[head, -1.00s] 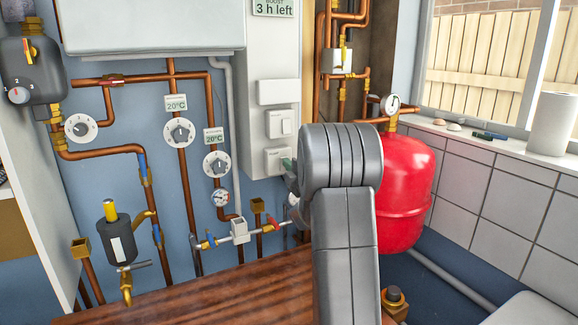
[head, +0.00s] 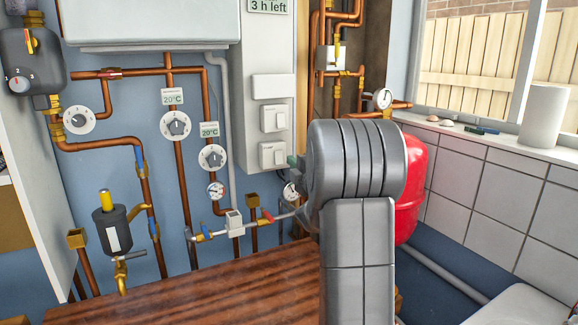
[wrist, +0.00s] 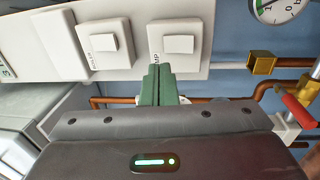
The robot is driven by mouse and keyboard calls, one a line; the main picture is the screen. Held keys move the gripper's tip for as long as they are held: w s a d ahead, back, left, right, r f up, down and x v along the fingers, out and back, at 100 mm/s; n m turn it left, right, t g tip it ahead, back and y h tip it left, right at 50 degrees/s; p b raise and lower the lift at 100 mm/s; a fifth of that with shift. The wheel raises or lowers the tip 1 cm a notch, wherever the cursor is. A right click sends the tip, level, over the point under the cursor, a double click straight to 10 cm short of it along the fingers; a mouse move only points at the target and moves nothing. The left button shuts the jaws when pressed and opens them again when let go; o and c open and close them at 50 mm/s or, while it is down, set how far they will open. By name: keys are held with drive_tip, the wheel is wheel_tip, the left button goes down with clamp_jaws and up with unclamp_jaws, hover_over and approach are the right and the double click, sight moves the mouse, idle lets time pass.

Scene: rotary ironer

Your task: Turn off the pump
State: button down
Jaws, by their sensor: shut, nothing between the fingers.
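A white wall panel carries two rocker switches, an upper one (head: 272,118) and a lower one (head: 271,155) in the head view. In the wrist view they lie side by side, the left switch (wrist: 104,43) and the right switch (wrist: 179,44). A partly hidden label beside the right one seems to end in "UMP". My gripper (wrist: 157,68) has green fingers, shut and empty, their tips over the near edge of the right switch's plate. Whether they touch it I cannot tell. In the head view my arm hides most of the gripper. A grey pump body with a numbered dial (head: 19,84) is at upper left.
Copper pipes with dials (head: 176,124) and valves run left of the panel. A red vessel (head: 412,190) stands behind my arm at right. A wooden worktop (head: 190,290) lies below. A pressure gauge (wrist: 275,8) and red valve handle (wrist: 300,112) are at right in the wrist view.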

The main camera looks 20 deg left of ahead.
drive_tip(key=s+d+r, duration=0.1)
drive_tip(key=s+d, duration=0.3)
drive_tip(key=d, duration=0.1)
drive_tip(key=shift+s+b, duration=0.25)
drive_tip(key=shift+b, duration=0.05)
